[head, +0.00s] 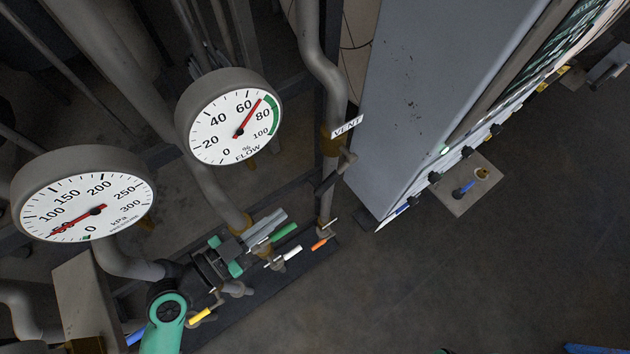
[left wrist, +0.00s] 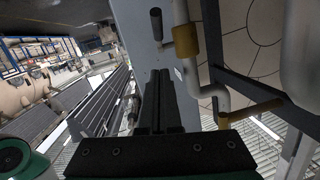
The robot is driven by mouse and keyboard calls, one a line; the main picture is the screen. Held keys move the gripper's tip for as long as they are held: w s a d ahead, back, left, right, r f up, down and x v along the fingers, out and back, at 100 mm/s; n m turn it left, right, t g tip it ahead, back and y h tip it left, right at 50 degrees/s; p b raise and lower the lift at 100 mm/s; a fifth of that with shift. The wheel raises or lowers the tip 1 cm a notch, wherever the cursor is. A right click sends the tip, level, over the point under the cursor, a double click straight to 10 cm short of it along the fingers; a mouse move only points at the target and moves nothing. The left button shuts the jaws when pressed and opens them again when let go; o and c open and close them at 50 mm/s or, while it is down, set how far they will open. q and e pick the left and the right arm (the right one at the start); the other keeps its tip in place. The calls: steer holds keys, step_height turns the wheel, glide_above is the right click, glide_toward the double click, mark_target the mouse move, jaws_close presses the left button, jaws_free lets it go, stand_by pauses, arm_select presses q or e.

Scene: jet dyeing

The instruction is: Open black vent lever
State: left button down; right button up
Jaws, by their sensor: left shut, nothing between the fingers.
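The vent pipe (head: 329,100) runs down the head view, with a white VENT label (head: 347,127) beside a brass collar (head: 331,143). In the left wrist view, a black cylindrical handle (left wrist: 156,24) stands ahead of the fingertips, left of a brass fitting (left wrist: 186,41). My left gripper (head: 278,218) is shut and empty, below and left of the lever and apart from it. Its dark fingers (left wrist: 160,80) lie together in the left wrist view. My right gripper is not seen.
A flow gauge (head: 233,126) and a pressure gauge (head: 85,205) stand at left. A grey cabinet (head: 425,90) stands right of the vent pipe. The floor at lower right is mostly open.

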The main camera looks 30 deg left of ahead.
arm_select(q)
steer(key=p, duration=0.3)
glide_toward(328, 181)
step_height(328, 181, up, 3)
steer(key=w+d, duration=0.2)
steer(key=shift+w+a+f+b, duration=0.1)
steer(key=shift+w+f+b, duration=0.55)
steer(key=shift+w+f, duration=1.2)
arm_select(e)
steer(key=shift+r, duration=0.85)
arm_select(q)
steer(key=shift+s+f, duration=0.1)
steer(key=shift+s, duration=0.05)
